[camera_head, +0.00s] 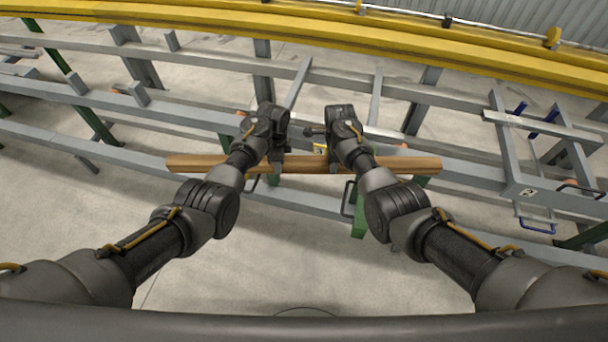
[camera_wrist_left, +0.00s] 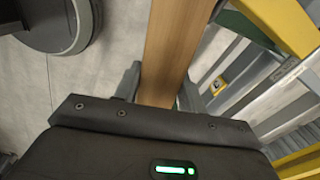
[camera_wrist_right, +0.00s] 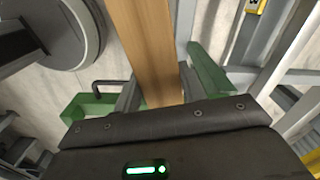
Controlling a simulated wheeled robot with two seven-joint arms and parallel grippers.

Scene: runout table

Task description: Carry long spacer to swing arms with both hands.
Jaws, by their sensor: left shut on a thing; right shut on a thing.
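The long spacer is a brown wooden beam (camera_head: 200,163) lying level across the head view, in front of the grey frame. My left gripper (camera_head: 276,160) is shut on the beam left of its middle. My right gripper (camera_head: 332,158) is shut on it right of its middle. The beam (camera_wrist_left: 178,45) runs between the fingers in the left wrist view. The beam (camera_wrist_right: 148,45) also runs between the fingers in the right wrist view. Green arms with black handles (camera_head: 348,198) show below the beam; I cannot tell whether the beam touches them.
Grey rails and cross bars of the runout table (camera_head: 80,98) stretch across behind the beam. A yellow rail (camera_head: 300,32) runs along the back. Blue handles (camera_head: 537,226) and grey bars stand at the right. The concrete floor (camera_head: 90,220) in front is clear.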

